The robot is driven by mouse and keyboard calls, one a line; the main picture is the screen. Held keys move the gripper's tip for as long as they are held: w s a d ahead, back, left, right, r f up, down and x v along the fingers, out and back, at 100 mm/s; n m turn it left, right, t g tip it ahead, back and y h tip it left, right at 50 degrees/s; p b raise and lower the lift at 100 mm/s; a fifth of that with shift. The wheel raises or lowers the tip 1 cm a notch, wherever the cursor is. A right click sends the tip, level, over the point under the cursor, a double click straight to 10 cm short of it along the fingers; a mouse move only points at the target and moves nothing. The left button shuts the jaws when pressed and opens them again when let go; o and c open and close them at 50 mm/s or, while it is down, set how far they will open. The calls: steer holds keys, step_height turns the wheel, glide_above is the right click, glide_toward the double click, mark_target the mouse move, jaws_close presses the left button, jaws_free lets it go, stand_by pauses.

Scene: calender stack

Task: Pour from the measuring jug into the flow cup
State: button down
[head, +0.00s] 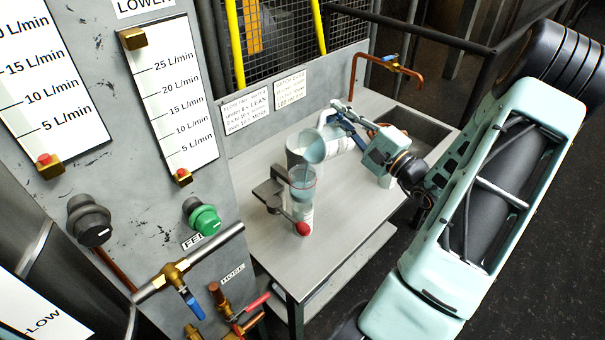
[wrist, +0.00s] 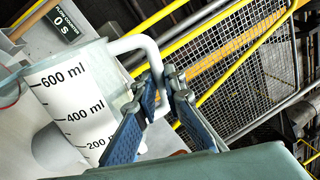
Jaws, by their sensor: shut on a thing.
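The measuring jug (head: 298,150) is pale, with a white handle, and is tilted above the bench. My gripper (head: 338,114) is shut on its handle. In the wrist view the jug (wrist: 75,105) shows its 200, 400 and 600 ml marks, with the handle between my blue fingers (wrist: 160,92). The flow cup (head: 302,178) is a clear cup in a grey stand, just below and in front of the jug. A blue-grey patch at the jug's lower side sits right over the cup's mouth; I cannot tell whether liquid is falling. A clear vessel (head: 303,214) stands beneath the cup.
The steel bench (head: 345,215) has free room to the right of the stand. A copper tap (head: 385,65) rises over the sink behind. A gauge panel with valves (head: 115,160) stands on the left.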

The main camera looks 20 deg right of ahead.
mark_target(332, 131)
steer(key=shift+s+a+r+n+y+b, duration=0.1)
steer(key=shift+s+a+r+n+b, duration=0.15)
steer(key=shift+a+n+b, duration=0.2)
steer(key=shift+s+a+r+n+y+b, duration=0.1)
steer(key=shift+a+r+n+b, duration=0.2)
steer(key=shift+a+n+b, duration=0.15)
steer(key=shift+s+a+r+n+y+b, duration=0.1)
steer(key=shift+s+a+r+n+b, duration=0.1)
steer(key=shift+a+r+n+b, duration=0.25)
stand_by(2.4)
steer(key=shift+f+p, duration=0.1)
steer(key=shift+p, duration=0.25)
steer(key=d+m+p, duration=0.1)
steer(key=w+d+f+m+p, duration=0.1)
steer(key=d+f+m+h+p, duration=0.1)
steer(key=shift+w+d+m, duration=0.2)
steer(key=shift+d+m, duration=0.05)
steer(key=shift+d, duration=0.15)
steer(key=shift+a+f, duration=0.1)
steer(key=shift+f, duration=0.1)
